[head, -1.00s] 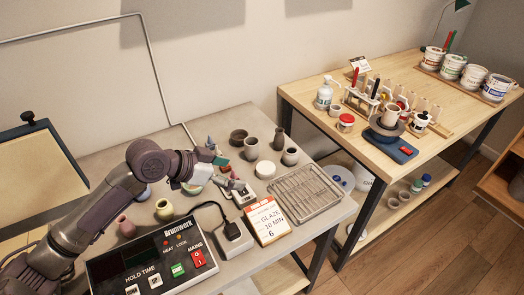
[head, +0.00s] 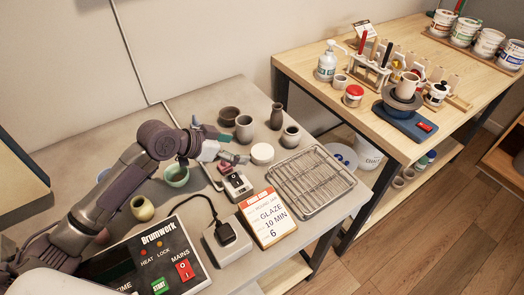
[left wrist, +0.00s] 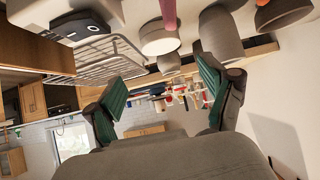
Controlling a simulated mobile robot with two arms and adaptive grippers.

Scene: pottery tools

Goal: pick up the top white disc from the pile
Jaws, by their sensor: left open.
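The white disc pile (head: 262,153) stands on the grey table, just left of the wire rack, looking like one short white round block. I cannot tell its separate discs apart. My left gripper (head: 228,147) is open and empty, a short way left of the pile, with its green-padded fingers pointing toward it. In the left wrist view, tilted over, a white round piece (left wrist: 160,39) shows beyond the spread fingers (left wrist: 160,88), apart from them. My right gripper is in neither view.
Grey cups (head: 244,129), a dark vase (head: 277,116) and a brown bowl (head: 229,115) stand behind the pile. The wire rack (head: 310,180) lies to its right. A small scale-like device (head: 237,185) and the glaze card (head: 267,217) are in front.

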